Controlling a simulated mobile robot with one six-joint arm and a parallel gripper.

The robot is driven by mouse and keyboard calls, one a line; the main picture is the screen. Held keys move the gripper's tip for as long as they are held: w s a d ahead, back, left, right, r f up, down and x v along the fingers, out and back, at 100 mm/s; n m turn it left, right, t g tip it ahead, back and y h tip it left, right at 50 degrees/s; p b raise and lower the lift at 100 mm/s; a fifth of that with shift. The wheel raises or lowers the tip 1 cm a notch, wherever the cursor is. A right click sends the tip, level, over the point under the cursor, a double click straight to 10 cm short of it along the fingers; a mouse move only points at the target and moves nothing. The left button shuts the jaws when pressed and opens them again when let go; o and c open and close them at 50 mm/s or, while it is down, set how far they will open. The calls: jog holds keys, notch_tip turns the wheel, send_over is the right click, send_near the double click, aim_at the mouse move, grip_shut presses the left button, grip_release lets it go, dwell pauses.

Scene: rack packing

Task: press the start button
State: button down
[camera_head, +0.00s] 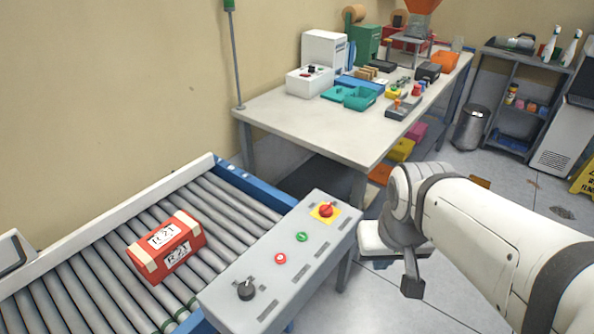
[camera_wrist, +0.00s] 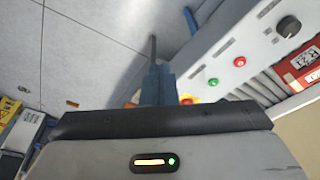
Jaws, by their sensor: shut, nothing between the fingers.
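The grey control panel (camera_head: 262,262) stands along the near side of the roller conveyor. It bears a green button (camera_head: 302,237), which I take as the start button, a red button (camera_head: 280,258), a black knob (camera_head: 246,289) and a red emergency stop on a yellow plate (camera_head: 326,210). In the wrist view the green button (camera_wrist: 213,82) is to the right of my gripper (camera_wrist: 155,72). My gripper is shut and empty, apart from the panel. In the head view my arm's end is right of the panel, above the floor.
A red box (camera_head: 167,246) lies on the conveyor rollers (camera_head: 90,272). A worktable (camera_head: 300,122) with bins and devices stands behind the panel. A metal bin (camera_head: 470,128) and a shelf (camera_head: 515,105) are at the back right.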

jog(key=n+t+h+p, duration=0.4)
jog(key=n+t+h, duration=0.1)
jog(key=n, duration=1.5)
send_over(299, 238)
notch_tip(299, 238, down, 4)
jog(key=shift+r, duration=0.1)
notch_tip(299, 238, down, 8)
jog(key=b, duration=0.6)
jog(key=shift+f+b, duration=0.5)
jog(key=shift+b, duration=0.2)
